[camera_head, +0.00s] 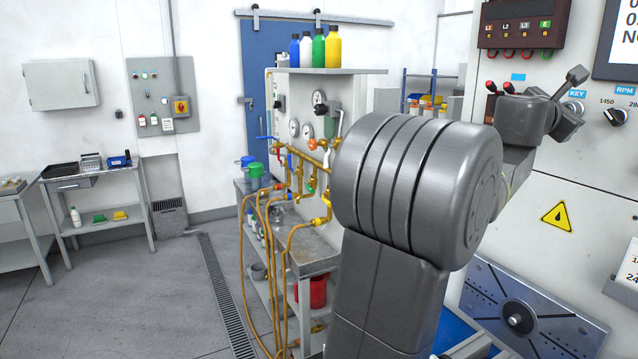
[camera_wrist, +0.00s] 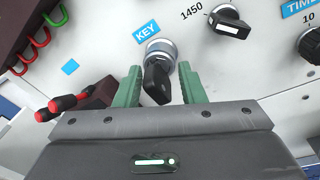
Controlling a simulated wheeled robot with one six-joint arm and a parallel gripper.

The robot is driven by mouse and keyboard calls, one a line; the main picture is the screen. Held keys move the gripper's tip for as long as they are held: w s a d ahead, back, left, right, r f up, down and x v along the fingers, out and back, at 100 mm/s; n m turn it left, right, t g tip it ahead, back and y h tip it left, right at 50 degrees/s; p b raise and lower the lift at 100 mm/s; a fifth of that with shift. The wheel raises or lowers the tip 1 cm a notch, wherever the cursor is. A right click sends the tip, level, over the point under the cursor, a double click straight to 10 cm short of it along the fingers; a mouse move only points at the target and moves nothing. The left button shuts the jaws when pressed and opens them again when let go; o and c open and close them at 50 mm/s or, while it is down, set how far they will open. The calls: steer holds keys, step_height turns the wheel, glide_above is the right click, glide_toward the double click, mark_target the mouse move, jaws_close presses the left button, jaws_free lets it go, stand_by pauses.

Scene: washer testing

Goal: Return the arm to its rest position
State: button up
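My gripper (camera_wrist: 160,70) is in front of the control panel in the wrist view. Its two green fingers stand apart on either side of the black key (camera_wrist: 157,82) in the round metal KEY switch (camera_wrist: 160,48). A gap shows between the key and each finger, so the gripper is open and holds nothing. In the head view my arm reaches right toward the panel (camera_head: 590,150), its end close to the KEY label (camera_head: 577,93). The fingertips cannot be made out there.
Close by are the RPM knob (camera_head: 615,117), which also shows in the wrist view (camera_wrist: 228,24), and red-tipped switches (camera_wrist: 68,103). A dark box with cable loops (camera_head: 524,24) is above. A pipe-fitted bench with a bottle shelf (camera_head: 318,71) stands left of my arm. The left floor is clear.

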steer(key=shift+f+m, duration=0.1)
steer(key=shift+m, duration=1)
steer(key=shift+f+m+h+b, duration=0.25)
steer(key=shift+m+h+b, duration=0.05)
steer(key=shift+m+b, duration=0.9)
steer(key=shift+r+m+h+b, duration=0.1)
steer(key=shift+m+h+b, duration=0.2)
steer(key=shift+m+b, duration=1.35)
steer(key=shift+w+m+p, duration=0.1)
steer(key=shift+m+p, duration=0.35)
steer(key=shift+p, duration=0.1)
